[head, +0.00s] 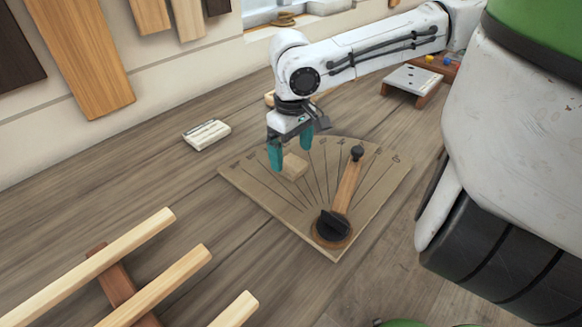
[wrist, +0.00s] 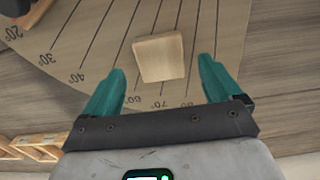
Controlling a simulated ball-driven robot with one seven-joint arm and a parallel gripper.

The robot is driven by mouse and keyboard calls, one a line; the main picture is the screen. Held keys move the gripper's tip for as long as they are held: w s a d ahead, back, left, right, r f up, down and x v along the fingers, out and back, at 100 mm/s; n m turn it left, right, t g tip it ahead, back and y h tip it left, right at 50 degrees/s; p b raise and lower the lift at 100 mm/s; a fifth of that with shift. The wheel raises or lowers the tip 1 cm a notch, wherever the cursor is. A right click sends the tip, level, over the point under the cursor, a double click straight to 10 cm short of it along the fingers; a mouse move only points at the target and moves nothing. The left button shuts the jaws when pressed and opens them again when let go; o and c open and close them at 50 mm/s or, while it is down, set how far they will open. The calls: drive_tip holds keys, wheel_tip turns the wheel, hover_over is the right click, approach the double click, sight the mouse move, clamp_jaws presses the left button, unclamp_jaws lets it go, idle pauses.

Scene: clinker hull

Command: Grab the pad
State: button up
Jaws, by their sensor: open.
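A small pale wooden block, which I take as the pad (head: 294,166), sits on the angle-marked board (head: 262,190) near its far left edge. In the wrist view the pad (wrist: 158,58) lies over the lines near the 60° and 70° marks. My gripper (head: 291,158) is open and points down at the pad. In the wrist view my gripper (wrist: 161,66) has one teal finger on each side of the pad, with gaps on both sides. I cannot tell how far the fingertips are above the board.
A wooden arm with a black knob (head: 333,225) pivots on the board, to the right of the pad. A small whitish block (head: 206,134) lies on the table to the left. A wooden rack (head: 150,275) stands at front left. A grey-topped stand (head: 412,82) is at back right.

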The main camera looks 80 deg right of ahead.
sight(292, 167)
drive_tip(key=shift+f, duration=1.4)
drive_tip(key=shift+c, duration=0.2)
drive_tip(key=c, duration=1.1)
drive_tip(key=shift+r, duration=0.15)
